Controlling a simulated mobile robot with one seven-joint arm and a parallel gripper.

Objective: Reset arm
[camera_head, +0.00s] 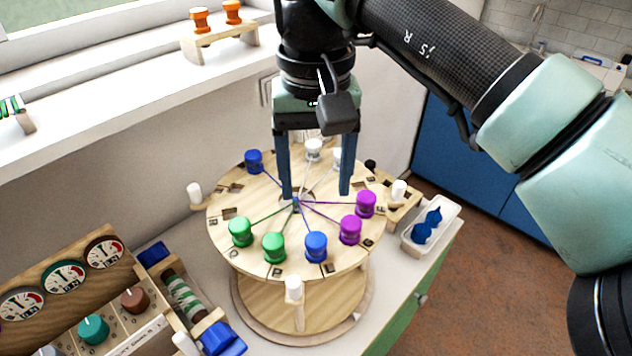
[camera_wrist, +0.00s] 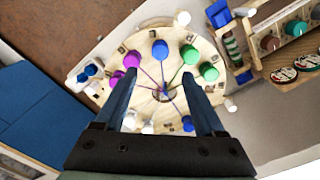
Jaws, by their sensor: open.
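My gripper (camera_head: 316,190) is open, pointing down over the middle of a round wooden board (camera_head: 222,222). Its two blue fingers stand apart with nothing seen held between them. The open fingers also show in the wrist view (camera_wrist: 165,95), on either side of the board's centre. Coloured spools stand around the board, with threads running to the centre: green (camera_head: 273,247), blue (camera_head: 316,246), purple (camera_head: 350,230) and white (camera_head: 314,150). Another blue spool (camera_head: 253,160) stands at the back left. The fingers partly hide the spools at the back.
A white tray (camera_head: 455,212) with blue pieces (camera_head: 427,226) lies right of the board. A gauge panel with knobs (camera_head: 93,328) and a striped roller (camera_head: 185,300) stand at the front left. A small rack with orange spools (camera_head: 232,38) is on the sill. White posts rise around the board.

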